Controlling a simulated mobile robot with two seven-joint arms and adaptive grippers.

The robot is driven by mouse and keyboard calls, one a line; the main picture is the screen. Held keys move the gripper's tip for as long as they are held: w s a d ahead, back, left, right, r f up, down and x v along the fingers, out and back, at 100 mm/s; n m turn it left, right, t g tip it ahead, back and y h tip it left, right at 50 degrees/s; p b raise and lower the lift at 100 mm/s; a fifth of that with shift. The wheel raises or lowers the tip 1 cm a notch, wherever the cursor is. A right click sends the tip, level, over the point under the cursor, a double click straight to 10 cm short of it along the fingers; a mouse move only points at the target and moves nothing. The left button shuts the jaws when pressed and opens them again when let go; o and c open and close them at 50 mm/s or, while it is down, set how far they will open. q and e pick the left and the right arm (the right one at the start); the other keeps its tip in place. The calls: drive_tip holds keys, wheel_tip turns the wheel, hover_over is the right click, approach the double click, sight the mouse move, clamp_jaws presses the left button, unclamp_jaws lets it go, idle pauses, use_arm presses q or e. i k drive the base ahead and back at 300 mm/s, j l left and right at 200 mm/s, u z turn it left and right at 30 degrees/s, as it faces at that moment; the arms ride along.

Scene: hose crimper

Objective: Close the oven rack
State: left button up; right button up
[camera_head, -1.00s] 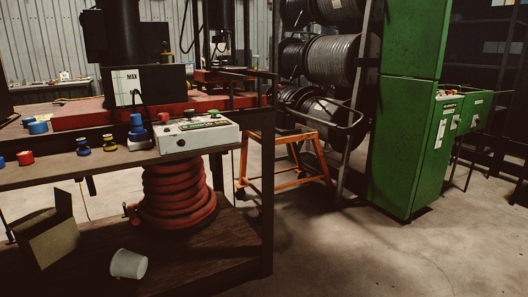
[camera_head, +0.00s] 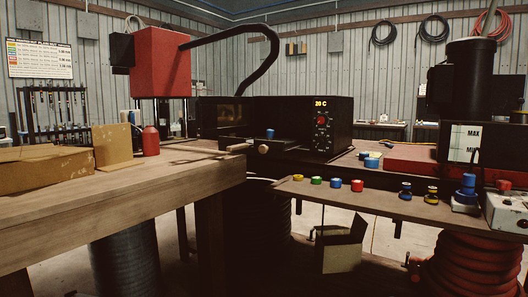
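The oven is a black box (camera_head: 335,143) on the workbench at the middle of the view. Its front panel has a "20 C" display and a red knob. At its left, a dark opening or window (camera_head: 231,115) shows a dim brownish inside. A thin dark rack or tray seems to stick out low at the oven's left front, with a pale bar, perhaps its handle (camera_head: 239,147), at the near edge. How far it is out, I cannot tell. Neither gripper is in view.
A wooden table (camera_head: 120,205) fills the left front, holding a cardboard box (camera_head: 45,170), an upright tan block (camera_head: 112,147) and a red bottle (camera_head: 151,141). A shelf (camera_head: 365,200) at right bears several coloured caps. A red machine (camera_head: 160,62) stands behind.

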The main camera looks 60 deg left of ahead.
sight(270, 150)
drive_tip(key=u, duration=2.15)
drive_tip(key=i+j+u, duration=0.15)
drive_tip(key=u, duration=0.2)
drive_tip(key=i+j+u, duration=0.1)
drive_tip(key=i+u, duration=0.15)
drive_tip(key=u, duration=0.15)
drive_tip(key=i+u, duration=0.2)
drive_tip(key=u, duration=0.15)
